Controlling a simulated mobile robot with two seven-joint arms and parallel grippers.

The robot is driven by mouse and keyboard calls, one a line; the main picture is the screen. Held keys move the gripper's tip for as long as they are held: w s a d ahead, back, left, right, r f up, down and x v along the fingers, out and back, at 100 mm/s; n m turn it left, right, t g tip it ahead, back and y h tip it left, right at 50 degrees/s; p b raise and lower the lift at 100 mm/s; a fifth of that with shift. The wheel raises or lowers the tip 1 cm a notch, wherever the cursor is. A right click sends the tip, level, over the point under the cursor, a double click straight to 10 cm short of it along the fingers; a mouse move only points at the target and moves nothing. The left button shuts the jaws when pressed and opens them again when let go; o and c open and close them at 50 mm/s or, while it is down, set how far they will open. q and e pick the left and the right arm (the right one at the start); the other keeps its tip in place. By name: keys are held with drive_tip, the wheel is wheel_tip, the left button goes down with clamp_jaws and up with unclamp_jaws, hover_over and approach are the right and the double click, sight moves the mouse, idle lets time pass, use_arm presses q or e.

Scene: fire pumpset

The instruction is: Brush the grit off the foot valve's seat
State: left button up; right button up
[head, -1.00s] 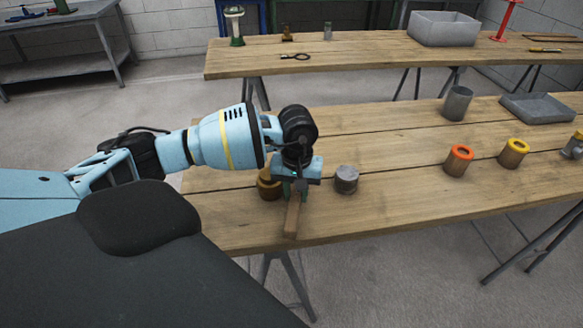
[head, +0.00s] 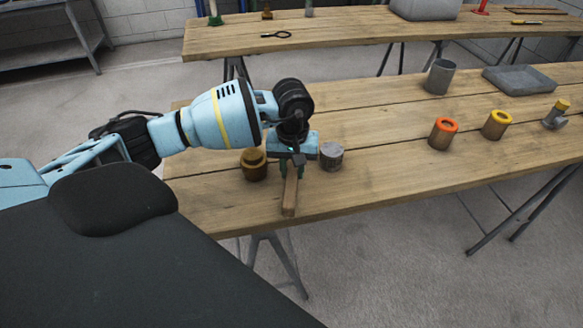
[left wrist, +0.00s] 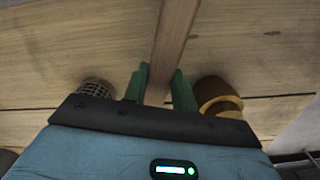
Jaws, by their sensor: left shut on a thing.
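My left gripper (head: 291,174) is shut on a wooden handle (head: 290,196), low over the near edge of the front bench. I take it for the brush; its bristles are hidden. The handle also shows between the green fingers (left wrist: 160,90) in the left wrist view. A brass, round body (head: 254,166), probably the foot valve, stands on the bench just left of the gripper; its seat cannot be made out. A grey strainer (head: 331,156) stands just right of the gripper; its mesh shows in the left wrist view (left wrist: 97,88). My right gripper is out of view.
On the front bench (head: 390,125), an orange-topped cylinder (head: 443,133), a yellow-topped one (head: 496,125), a small fitting (head: 556,114), a grey cup (head: 439,77) and a grey tray (head: 519,79) stand to the right. The bench between them and the strainer is clear.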

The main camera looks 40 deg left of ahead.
use_arm(q)
drive_tip(key=shift+r+p, duration=0.7)
drive_tip(key=shift+r, duration=1.2)
drive_tip(key=shift+r+p, duration=0.4)
drive_tip(key=shift+r, duration=0.7)
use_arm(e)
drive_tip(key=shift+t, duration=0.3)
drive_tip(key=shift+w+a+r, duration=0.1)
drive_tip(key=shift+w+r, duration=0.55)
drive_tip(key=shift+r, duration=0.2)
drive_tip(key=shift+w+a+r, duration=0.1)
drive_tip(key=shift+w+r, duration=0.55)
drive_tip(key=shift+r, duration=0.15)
use_arm(q)
drive_tip(key=shift+r+p, duration=0.5)
drive_tip(key=shift+r, duration=1)
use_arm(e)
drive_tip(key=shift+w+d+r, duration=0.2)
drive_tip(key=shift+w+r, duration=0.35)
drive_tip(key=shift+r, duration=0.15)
